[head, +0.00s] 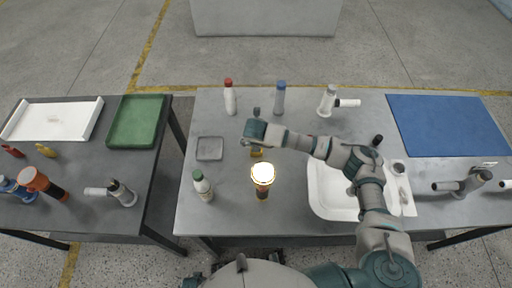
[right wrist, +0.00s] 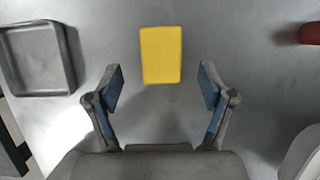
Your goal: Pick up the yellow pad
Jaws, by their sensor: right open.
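The yellow pad (right wrist: 161,55) lies flat on the grey metal table. In the right wrist view it is upright in the picture, just beyond the gap between my right fingertips. My right gripper (right wrist: 160,78) is open and empty, with its blue-lined fingers on either side of the pad's lower end and apart from it. In the head view only a small part of the pad (head: 257,153) shows beside my right gripper (head: 256,142), which hides the rest. My left gripper is not in view.
A small grey tray (head: 210,149) is left of the pad. A lit lamp-like object (head: 263,178) and a green-capped bottle (head: 203,186) stand nearer me. Red-capped (head: 230,98) and blue-capped (head: 280,98) bottles stand behind. A white basin (head: 330,205) is on the right.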

